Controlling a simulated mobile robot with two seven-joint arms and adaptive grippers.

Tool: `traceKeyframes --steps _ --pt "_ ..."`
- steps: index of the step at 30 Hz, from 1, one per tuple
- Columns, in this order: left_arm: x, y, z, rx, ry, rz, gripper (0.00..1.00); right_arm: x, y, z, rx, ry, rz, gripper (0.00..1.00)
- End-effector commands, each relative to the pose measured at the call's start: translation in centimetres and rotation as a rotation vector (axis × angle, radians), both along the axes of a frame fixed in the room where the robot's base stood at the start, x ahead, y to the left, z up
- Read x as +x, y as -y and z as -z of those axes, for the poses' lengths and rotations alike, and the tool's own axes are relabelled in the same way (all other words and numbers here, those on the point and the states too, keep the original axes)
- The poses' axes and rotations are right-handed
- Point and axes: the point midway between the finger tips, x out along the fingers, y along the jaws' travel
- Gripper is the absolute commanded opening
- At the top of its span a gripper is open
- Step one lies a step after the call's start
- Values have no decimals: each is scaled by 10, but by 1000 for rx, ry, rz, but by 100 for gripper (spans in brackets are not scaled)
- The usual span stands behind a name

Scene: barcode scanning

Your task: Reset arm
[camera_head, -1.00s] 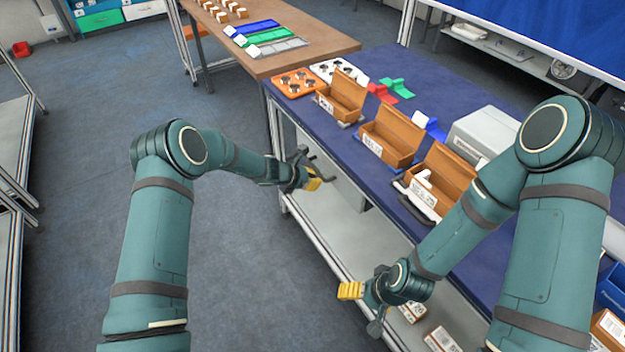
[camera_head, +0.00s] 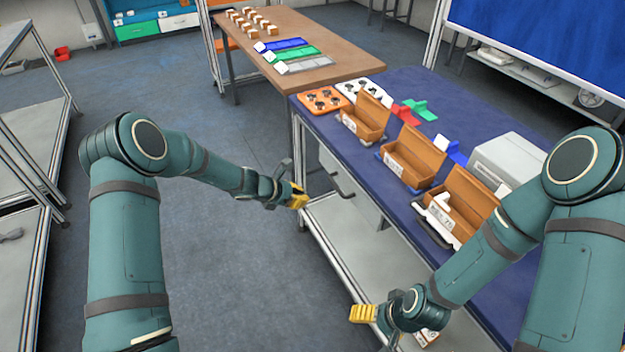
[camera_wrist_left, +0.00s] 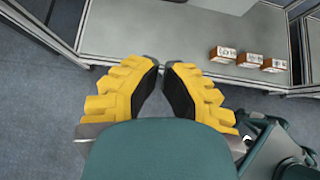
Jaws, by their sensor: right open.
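My left gripper (camera_head: 298,197) hangs over the floor just left of the blue-topped table (camera_head: 313,118). In the left wrist view its yellow fingers (camera_wrist_left: 162,68) nearly meet at the tips, with a narrow gap and nothing seen between them; whether this counts as open or shut is unclear. My right gripper (camera_head: 363,313) is low at the table's front side, beside the lower shelf, open, with its yellow fingers seen from the side. No object shows in it.
Open brown boxes (camera_head: 411,157) stand along the blue table's front edge, beside an orange tray (camera_head: 323,100) and a grey machine (camera_head: 508,160). Small boxes (camera_wrist_left: 249,60) lie on the lower shelf. A wooden table (camera_head: 345,62) stands behind. Floor at left is clear up to a rack (camera_head: 32,125).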

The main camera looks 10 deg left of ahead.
Motion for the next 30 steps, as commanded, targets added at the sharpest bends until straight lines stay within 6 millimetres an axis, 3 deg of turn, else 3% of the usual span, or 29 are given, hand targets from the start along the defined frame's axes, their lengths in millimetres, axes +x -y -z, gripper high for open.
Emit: traceKeyframes --steps 5,8,11,15,18,24,30 --pt "-2 -1 0 2 0 3 0 0 0 0 0 -1 0 84" --pt "-15 3 7 46 -2 52 0 0 0 0 0 -1 0 84" --pt "-49 9 27 169 7 195 0 0 0 0 0 -1 0 84" --pt "-124 14 59 424 71 548 0 0 0 0 0 -1 0 84" --pt "-175 13 72 587 167 836 0 0 0 0 0 -1 0 84" --pt "-256 16 76 789 456 1362 0 0 0 0 0 0 0 84" --pt "-300 27 66 850 711 1647 0 0 0 0 0 0 0 84"
